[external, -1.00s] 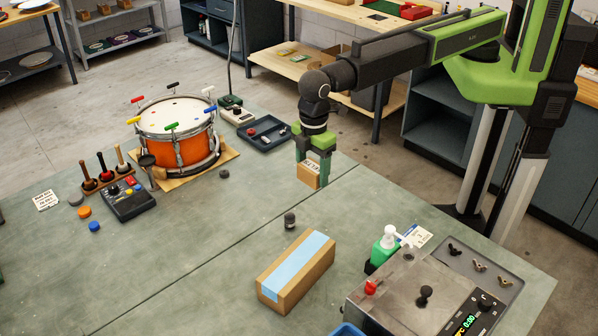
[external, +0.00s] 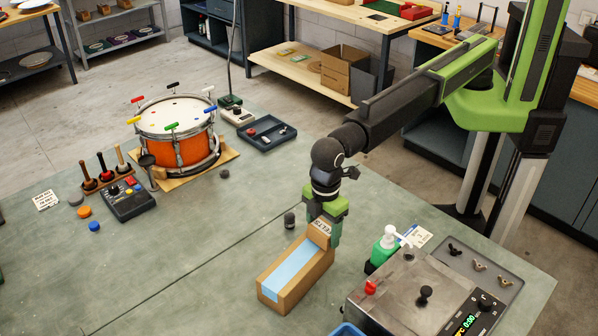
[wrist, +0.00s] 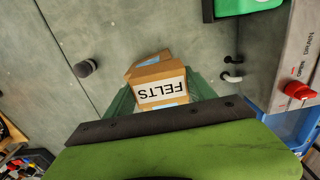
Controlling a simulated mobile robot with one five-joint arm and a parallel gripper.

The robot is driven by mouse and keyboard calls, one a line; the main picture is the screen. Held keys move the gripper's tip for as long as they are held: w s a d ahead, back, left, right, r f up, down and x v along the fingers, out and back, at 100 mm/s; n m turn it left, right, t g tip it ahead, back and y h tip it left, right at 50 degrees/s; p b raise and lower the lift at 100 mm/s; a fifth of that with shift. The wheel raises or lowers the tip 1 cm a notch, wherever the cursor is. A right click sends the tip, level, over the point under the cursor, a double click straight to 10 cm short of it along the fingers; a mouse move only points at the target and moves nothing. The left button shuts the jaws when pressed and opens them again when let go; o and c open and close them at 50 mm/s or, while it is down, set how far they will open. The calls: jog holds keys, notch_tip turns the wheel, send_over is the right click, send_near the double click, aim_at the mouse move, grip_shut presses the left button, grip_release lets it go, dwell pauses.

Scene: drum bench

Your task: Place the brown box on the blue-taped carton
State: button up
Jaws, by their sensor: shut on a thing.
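The brown box (external: 320,229), a small box with a white label, is held between the green fingers of my gripper (external: 323,222). In the wrist view the brown box (wrist: 160,86) shows its label, "FELTS", between the fingers. The blue-taped carton (external: 290,277) lies on the bench, with a light blue strip along its top. The held box is over the carton's far right end and hides part of it. I cannot tell whether the two touch. In the wrist view the carton is mostly hidden behind the box and gripper.
A small dark cylinder (external: 289,220) stands just left of the carton's far end. A green pump bottle (external: 385,246) and a steel machine (external: 412,287) stand to the right. An orange drum (external: 178,132) is farther back left. The bench left of the carton is clear.

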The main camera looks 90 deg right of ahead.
aim_at(324, 227)
jog(key=shift+f, duration=0.35)
jog(key=o, duration=1.4)
jog(key=shift+o, duration=0.2)
notch_tip(324, 227, up, 12)
jog(key=p, duration=1.2)
jog(key=shift+r, duration=0.2)
